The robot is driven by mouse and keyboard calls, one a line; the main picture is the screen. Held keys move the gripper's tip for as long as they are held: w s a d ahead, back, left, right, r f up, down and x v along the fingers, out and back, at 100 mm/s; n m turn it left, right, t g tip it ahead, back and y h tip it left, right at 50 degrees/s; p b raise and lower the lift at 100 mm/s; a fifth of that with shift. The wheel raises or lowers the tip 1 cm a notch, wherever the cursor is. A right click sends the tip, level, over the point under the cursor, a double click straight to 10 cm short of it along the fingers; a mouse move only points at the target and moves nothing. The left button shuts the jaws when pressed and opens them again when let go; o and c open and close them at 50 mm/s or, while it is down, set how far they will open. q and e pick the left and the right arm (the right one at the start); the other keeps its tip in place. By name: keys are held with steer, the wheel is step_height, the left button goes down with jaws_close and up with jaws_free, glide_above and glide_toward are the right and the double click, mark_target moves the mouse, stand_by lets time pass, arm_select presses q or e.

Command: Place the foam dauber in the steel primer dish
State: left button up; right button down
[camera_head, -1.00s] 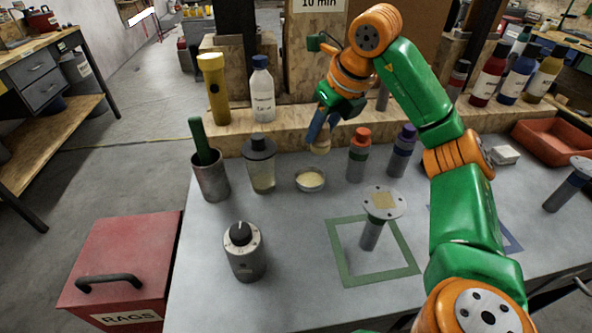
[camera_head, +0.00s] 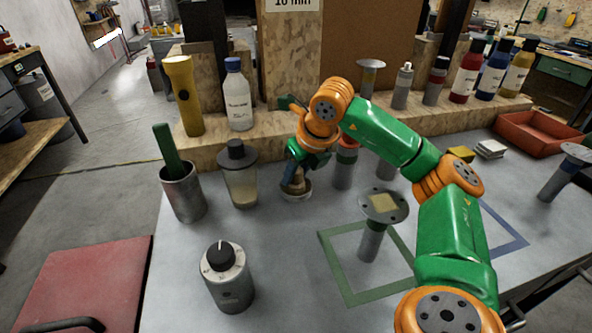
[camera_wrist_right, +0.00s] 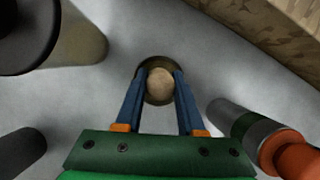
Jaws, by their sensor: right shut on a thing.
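The foam dauber (camera_wrist_right: 159,86) shows in the right wrist view as a round beige shape between the two blue fingers. My right gripper (camera_wrist_right: 159,92) is shut on it. Whether the dauber touches the dish floor cannot be told. My left gripper is not in view.
A lidded cup (camera_head: 238,180) stands just left of the dish, and a red-capped bottle (camera_head: 345,168) stands close on its right. A wooden ledge (camera_head: 215,150) runs behind. A round-topped stand (camera_head: 383,210) is on a green square in front.

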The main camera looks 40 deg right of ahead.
steer(key=c, duration=0.5)
jaws_free()
steer(key=shift+f, duration=0.1)
steer(key=shift+r, duration=0.4)
steer(key=p+v, duration=0.3)
steer(key=v, duration=0.8)
steer(key=shift+s+r, duration=0.15)
steer(key=shift+r, duration=0.15)
